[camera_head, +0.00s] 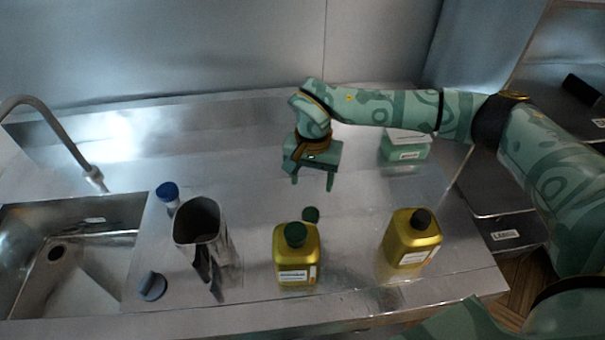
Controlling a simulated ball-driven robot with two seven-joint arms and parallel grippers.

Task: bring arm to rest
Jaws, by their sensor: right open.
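My right arm reaches in from the right across the steel counter (262,143). Its gripper (312,183) points down, open and empty, above the middle of the counter. It is behind a yellow bottle with a green cap (297,262) and close to a small dark green round piece (311,214) on the counter. I cannot tell its exact height above the surface. My left gripper is not in view.
A second yellow bottle with a black cap (411,240) stands at the right. A metal container (203,235), a blue-capped bottle (168,194) and a blue-grey round piece (152,286) are at left, beside the sink (60,262) and tap (62,137). A green-and-white box (405,147) stands behind my arm.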

